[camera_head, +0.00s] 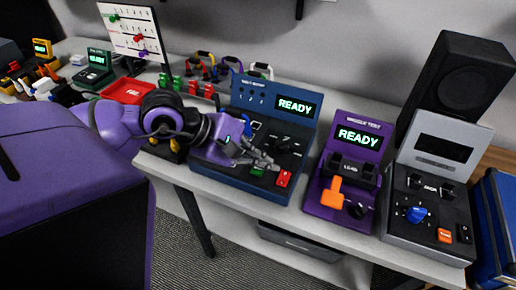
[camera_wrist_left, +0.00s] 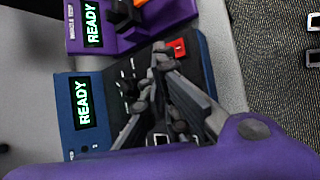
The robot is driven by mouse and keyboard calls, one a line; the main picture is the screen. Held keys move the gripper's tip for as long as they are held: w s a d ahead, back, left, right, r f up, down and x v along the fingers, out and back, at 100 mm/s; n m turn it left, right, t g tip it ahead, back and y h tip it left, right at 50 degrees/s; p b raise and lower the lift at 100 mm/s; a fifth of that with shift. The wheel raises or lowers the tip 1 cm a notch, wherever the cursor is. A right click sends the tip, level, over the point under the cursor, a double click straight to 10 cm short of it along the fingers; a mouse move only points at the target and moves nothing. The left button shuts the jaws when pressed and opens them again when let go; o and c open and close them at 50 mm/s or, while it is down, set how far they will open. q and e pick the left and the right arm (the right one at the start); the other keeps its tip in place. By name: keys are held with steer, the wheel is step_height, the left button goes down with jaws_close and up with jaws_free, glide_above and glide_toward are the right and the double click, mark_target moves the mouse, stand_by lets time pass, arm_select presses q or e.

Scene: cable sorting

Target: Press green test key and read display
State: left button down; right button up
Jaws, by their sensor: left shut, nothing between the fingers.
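A blue tester (camera_head: 262,135) stands on the bench, its lit display (camera_head: 296,106) reading READY in pale green. The display also shows in the left wrist view (camera_wrist_left: 84,101). On its front panel are a green key (camera_head: 257,171) and a red key (camera_head: 284,179). My left gripper (camera_head: 273,165) is shut and empty, low over the front of this panel, its fingertips between or just above the two keys. I cannot tell whether they touch anything. In the left wrist view, the fingertips (camera_wrist_left: 160,50) lie beside the red key (camera_wrist_left: 178,47), and the green key is hidden.
Right of the tester stands a purple tester (camera_head: 345,160) with an orange lever, also reading READY. Beyond it are a grey tester (camera_head: 437,190) with a dark display and a black speaker (camera_head: 460,80). A red tray (camera_head: 126,91) and connectors on stands lie behind my left arm.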

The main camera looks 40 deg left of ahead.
mark_target(261, 177)
steer(key=shift+s+f, duration=0.1)
steer(key=shift+s, duration=0.15)
arm_select(q)
steer(key=shift+f, duration=0.1)
arm_select(e)
steer(key=shift+f, duration=0.1)
stand_by(0.6)
arm_select(q)
steer(key=shift+f+b, duration=0.35)
arm_select(e)
steer(key=shift+s+f, duration=0.2)
steer(key=shift+f, duration=0.15)
arm_select(q)
steer(key=shift+f, duration=0.4)
arm_select(e)
steer(key=shift+s+f, duration=0.25)
steer(key=shift+f, duration=0.1)
arm_select(q)
steer(key=shift+r, duration=0.1)
arm_select(e)
steer(key=shift+r, duration=0.1)
arm_select(q)
steer(key=shift+r, duration=0.75)
arm_select(e)
steer(key=shift+w+r, duration=0.4)
steer(key=shift+r, duration=0.1)
